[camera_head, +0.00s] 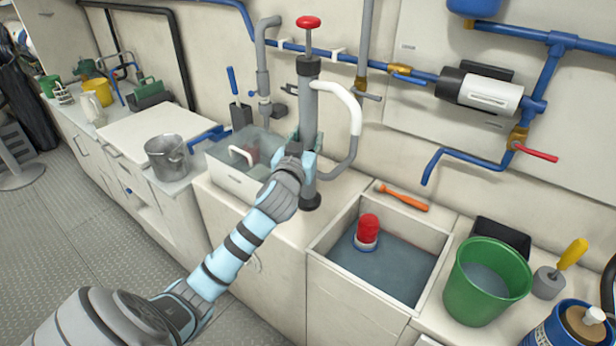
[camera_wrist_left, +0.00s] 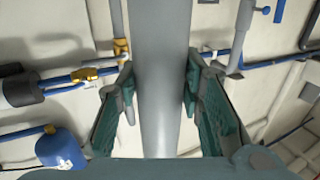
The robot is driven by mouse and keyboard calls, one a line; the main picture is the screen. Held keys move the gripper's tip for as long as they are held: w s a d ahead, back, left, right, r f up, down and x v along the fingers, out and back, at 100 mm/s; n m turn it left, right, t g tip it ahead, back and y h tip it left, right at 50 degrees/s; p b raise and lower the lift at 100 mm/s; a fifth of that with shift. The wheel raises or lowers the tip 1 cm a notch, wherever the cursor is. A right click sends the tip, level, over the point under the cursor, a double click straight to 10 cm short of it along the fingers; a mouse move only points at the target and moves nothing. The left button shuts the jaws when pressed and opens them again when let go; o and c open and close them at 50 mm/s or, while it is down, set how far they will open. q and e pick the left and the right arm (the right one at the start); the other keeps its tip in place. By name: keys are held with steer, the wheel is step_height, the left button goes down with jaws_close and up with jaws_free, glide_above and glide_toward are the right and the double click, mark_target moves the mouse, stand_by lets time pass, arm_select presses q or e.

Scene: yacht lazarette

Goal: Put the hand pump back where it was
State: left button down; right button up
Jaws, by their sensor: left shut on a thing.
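The hand pump (camera_head: 308,92) is a tall grey cylinder with a red knob on top and a white curved spout on its right side. It stands upright over the white counter, between two basins. Its dark foot is at the counter top; I cannot tell whether it touches. My left gripper (camera_head: 306,143) is shut around the pump's barrel, below the middle. In the left wrist view the grey barrel (camera_wrist_left: 161,60) runs between the green finger pads of the gripper (camera_wrist_left: 160,95). My right gripper is not in view.
A water-filled basin (camera_head: 318,246) with a red-and-white object (camera_head: 367,231) is right of the pump. A smaller water-filled basin (camera_head: 223,176) and a metal bucket (camera_head: 168,157) are left. A green bucket (camera_head: 510,262) stands at right. Blue pipes (camera_head: 400,73) cross the wall behind.

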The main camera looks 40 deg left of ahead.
arm_select(q)
step_height(320, 180, down, 8)
steer(key=b, duration=0.2)
steer(key=shift+w, duration=0.15)
steer(key=c, duration=1.5)
jaws_free()
steer(key=shift+f, duration=0.2)
steer(key=o, duration=0.4)
steer(key=shift+r, duration=0.1)
